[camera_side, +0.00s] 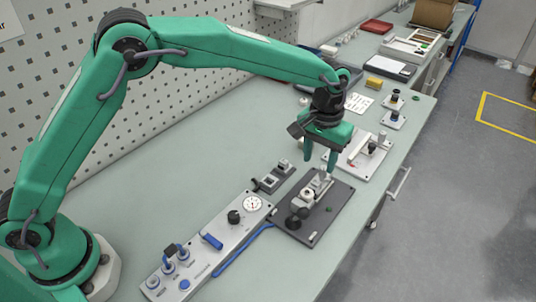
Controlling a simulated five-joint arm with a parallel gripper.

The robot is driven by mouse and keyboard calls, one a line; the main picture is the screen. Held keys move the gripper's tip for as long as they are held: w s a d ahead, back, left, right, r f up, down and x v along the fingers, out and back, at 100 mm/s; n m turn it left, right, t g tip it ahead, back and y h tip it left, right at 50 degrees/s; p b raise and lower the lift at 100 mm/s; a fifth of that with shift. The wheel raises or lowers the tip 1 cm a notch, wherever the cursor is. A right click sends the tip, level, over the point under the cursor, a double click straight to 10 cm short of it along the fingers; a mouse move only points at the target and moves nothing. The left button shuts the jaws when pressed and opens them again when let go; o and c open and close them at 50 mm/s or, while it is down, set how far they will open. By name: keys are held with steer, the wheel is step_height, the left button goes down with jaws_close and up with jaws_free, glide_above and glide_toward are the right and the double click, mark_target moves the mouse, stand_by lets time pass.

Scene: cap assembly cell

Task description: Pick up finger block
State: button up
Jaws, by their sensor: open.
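My gripper (320,158) points down with its green fingers apart and nothing visible between them. It hangs over the far end of a dark plate (331,217). A pale metal clamp-like assembly (318,187) with black knobs sits on the plate, just below my fingers. A small dark holder (268,183) with a pale block (284,165) at its far end lies left of the plate. I cannot tell for sure which of these parts is the finger block. The gap between my fingertips and the assembly is hard to judge.
A grey control panel (222,229) with a dial, knobs and a blue cable stands in front and left. A pale plate (372,168) with a fixture lies behind right of my gripper. Two small black-topped stands (393,119) are farther back. The left table area is clear.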

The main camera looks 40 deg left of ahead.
mark_target(315, 182)
steer(key=shift+f, duration=1.25)
steer(key=shift+f, duration=0.1)
steer(key=shift+w+f, duration=0.1)
steer(key=shift+f, duration=2.4)
steer(key=shift+c, duration=0.4)
jaws_close()
